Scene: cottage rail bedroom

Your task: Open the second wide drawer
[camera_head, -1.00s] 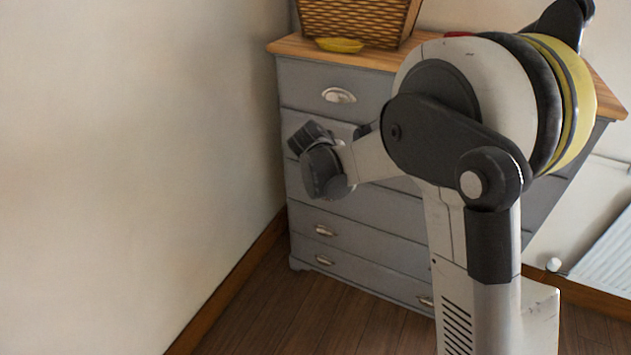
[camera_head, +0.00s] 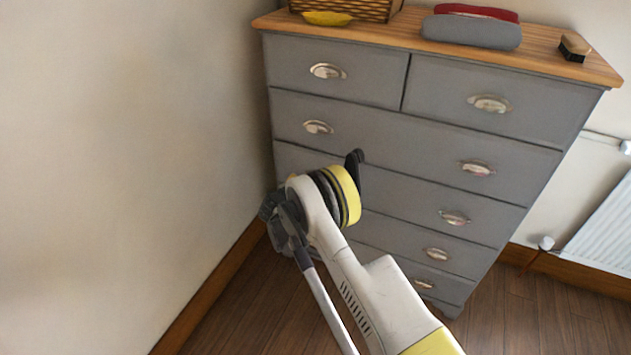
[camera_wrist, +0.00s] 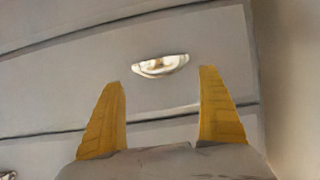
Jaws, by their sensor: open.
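The grey chest of drawers (camera_head: 390,125) stands in the corner with its drawers shut. Its second wide drawer (camera_head: 400,195) lies below the upper wide drawer; its right cup handle (camera_head: 453,217) shows, while its left part is partly hidden by my arm. In the head view my gripper (camera_head: 277,213) is low at the chest's left side, its fingers hard to make out. In the wrist view my gripper (camera_wrist: 160,105) is open and empty, with yellow fingers apart. A silver cup handle (camera_wrist: 160,65) shows beyond and between the fingertips, apparently untouched. Which drawer it belongs to is not certain.
The wall (camera_head: 130,130) is close on the left. A wicker basket (camera_head: 350,8), a yellow dish (camera_head: 327,18), folded cloths (camera_head: 472,30) and a brush (camera_head: 574,47) are on top. A white radiator (camera_head: 605,230) is at the right. Wooden floor (camera_head: 230,310) is bare in front.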

